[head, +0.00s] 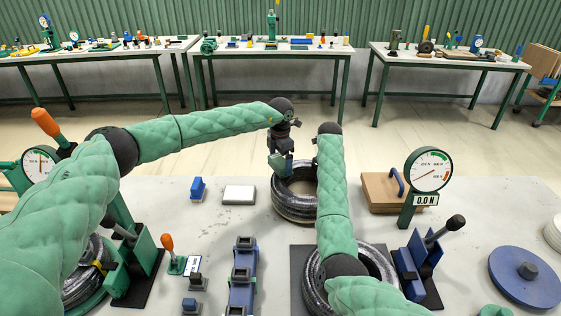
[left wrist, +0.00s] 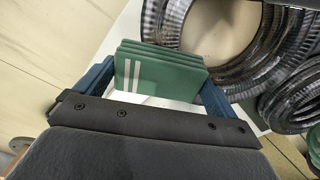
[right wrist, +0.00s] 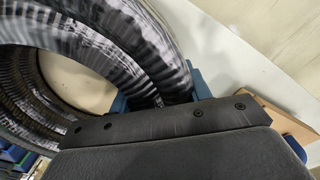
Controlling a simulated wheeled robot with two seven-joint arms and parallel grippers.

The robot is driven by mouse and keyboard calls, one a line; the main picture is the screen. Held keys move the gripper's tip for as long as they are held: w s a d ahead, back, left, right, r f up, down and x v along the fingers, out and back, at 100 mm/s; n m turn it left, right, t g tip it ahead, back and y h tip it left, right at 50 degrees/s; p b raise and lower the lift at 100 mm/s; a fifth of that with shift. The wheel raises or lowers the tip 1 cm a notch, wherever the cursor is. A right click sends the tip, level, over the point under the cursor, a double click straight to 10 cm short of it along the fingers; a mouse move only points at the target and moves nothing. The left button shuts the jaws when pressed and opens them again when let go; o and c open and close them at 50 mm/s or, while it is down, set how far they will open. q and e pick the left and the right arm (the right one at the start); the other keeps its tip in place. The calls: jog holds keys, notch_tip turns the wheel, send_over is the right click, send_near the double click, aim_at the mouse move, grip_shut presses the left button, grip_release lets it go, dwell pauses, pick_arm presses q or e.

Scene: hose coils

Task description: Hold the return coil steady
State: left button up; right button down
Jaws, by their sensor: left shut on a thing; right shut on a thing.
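A black ribbed hose coil (head: 290,208) lies at the back middle of the grey table; I take it for the return coil. My right gripper (right wrist: 160,92) is shut on the hose of a coil (right wrist: 105,40) in the right wrist view; in the head view my arm hides its fingers. My left gripper (head: 281,156) is at the back middle coil's far left side, in front of it or over it. It is shut on a green block of stacked plates with two white stripes (left wrist: 160,72). Whether the block touches the coil is unclear.
Another coil (head: 385,262) lies on a dark mat at front right, beside a blue clamp (head: 418,256). A third coil (head: 82,288) is at left. A gauge (head: 428,170) reads 0.0 N. A brown board (head: 385,200) and a white block (head: 239,194) flank the back coil.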

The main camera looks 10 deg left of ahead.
pick_arm(q)
jog(key=shift+r, duration=2.7)
jog(key=shift+r, duration=1.5)
jog(key=shift+f, duration=0.2)
jog(key=shift+f, duration=3.35)
jog(key=shift+f, duration=0.95)
jog(key=shift+w+d, duration=0.1)
jog(key=shift+d, duration=0.05)
jog(key=shift+w+d, duration=2.5)
jog(key=shift+w, duration=0.1)
